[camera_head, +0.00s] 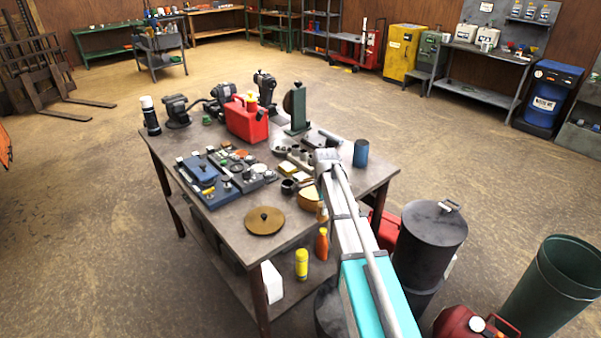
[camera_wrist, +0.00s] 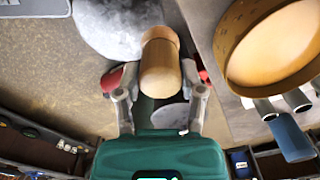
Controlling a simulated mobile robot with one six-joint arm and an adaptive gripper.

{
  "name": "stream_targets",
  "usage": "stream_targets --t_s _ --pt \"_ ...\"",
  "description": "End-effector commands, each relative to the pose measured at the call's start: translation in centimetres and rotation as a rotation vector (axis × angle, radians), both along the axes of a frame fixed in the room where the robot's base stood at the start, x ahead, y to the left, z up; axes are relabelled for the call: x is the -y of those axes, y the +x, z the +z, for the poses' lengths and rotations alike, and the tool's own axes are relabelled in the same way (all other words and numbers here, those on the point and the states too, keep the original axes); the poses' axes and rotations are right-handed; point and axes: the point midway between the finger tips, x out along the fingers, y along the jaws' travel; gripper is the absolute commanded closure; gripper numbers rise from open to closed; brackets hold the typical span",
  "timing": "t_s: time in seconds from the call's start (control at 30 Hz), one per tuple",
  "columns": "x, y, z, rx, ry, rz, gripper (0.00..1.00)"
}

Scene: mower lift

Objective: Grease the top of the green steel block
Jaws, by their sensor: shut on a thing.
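My gripper (camera_wrist: 157,82) shows in the wrist view, its two fingers closed around a tan wooden cylinder (camera_wrist: 160,62), like a brush handle. Its far end is hidden. A round tan tub with a pale inside (camera_wrist: 278,45) is right of the gripper, apart from it; a tan round thing (camera_head: 308,197) beside my arm in the head view may be the same tub. In the head view a green upright piece (camera_head: 298,112) with a dark disc against it stands at the table's back. I cannot tell if it is the green steel block. My gripper is hidden there behind my arm.
The crowded table (camera_head: 225,218) holds a red can (camera_head: 246,122), a blue tray (camera_head: 200,180), a brown disc (camera_head: 265,221), vises and a blue cylinder (camera_head: 361,153). A dark drum (camera_head: 428,240) and a green bin (camera_head: 545,295) stand right of my arm. Open floor lies beyond the table.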

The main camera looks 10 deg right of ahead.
Motion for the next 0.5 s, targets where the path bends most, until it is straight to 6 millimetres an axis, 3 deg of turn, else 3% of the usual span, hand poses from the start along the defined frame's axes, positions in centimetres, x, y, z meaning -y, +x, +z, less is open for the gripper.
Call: stream_targets --t_s 0.5 --pt "0.06 0.0 0.91 0.0 0.0 -0.001 0.87"
